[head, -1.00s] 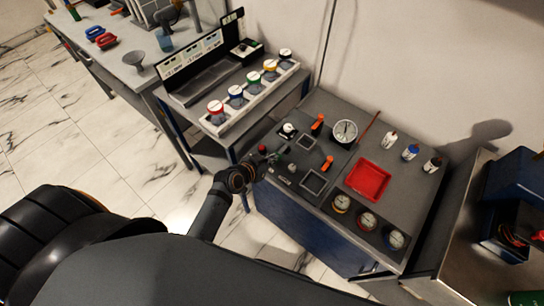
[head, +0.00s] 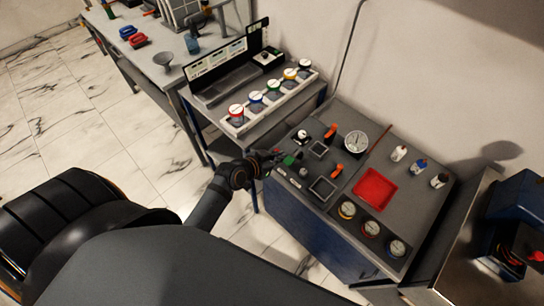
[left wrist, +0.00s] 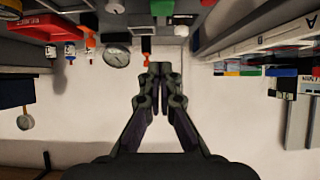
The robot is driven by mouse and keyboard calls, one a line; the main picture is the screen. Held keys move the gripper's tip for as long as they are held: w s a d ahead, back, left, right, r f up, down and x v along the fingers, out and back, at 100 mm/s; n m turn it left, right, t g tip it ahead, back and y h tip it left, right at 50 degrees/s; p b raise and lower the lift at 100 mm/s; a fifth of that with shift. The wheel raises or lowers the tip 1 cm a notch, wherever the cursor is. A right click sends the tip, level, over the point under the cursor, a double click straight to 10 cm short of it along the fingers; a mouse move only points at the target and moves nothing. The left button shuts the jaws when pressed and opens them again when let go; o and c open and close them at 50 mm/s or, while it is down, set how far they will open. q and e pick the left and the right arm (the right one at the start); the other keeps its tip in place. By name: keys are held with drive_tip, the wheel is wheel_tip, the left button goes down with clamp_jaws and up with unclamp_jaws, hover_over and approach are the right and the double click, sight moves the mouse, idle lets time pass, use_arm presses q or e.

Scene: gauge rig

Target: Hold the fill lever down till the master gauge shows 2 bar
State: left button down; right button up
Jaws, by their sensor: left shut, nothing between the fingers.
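The large white dial (head: 355,141), which looks like the master gauge, stands at the back of the dark rig top; its needle is too small to read. It also shows in the left wrist view (left wrist: 117,56). An orange handle (left wrist: 146,60) shows near the fingertips in the left wrist view. My left gripper (head: 272,155) is shut and empty over the rig's left edge, apart from both levers. My right gripper is not in view.
A red tray (head: 375,203), several small bottles and three small gauges (head: 371,228) occupy the rig's right side. A green knob (head: 290,160) is close to my left fingertips. A stand with coloured-top jars (head: 273,86) is behind left.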

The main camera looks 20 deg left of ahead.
use_arm(q)
drive_tip(key=s+r, duration=0.1)
drive_tip(key=s+a+r, duration=0.1)
drive_tip(key=s+r, duration=0.1)
drive_tip(key=shift+a+r, duration=0.15)
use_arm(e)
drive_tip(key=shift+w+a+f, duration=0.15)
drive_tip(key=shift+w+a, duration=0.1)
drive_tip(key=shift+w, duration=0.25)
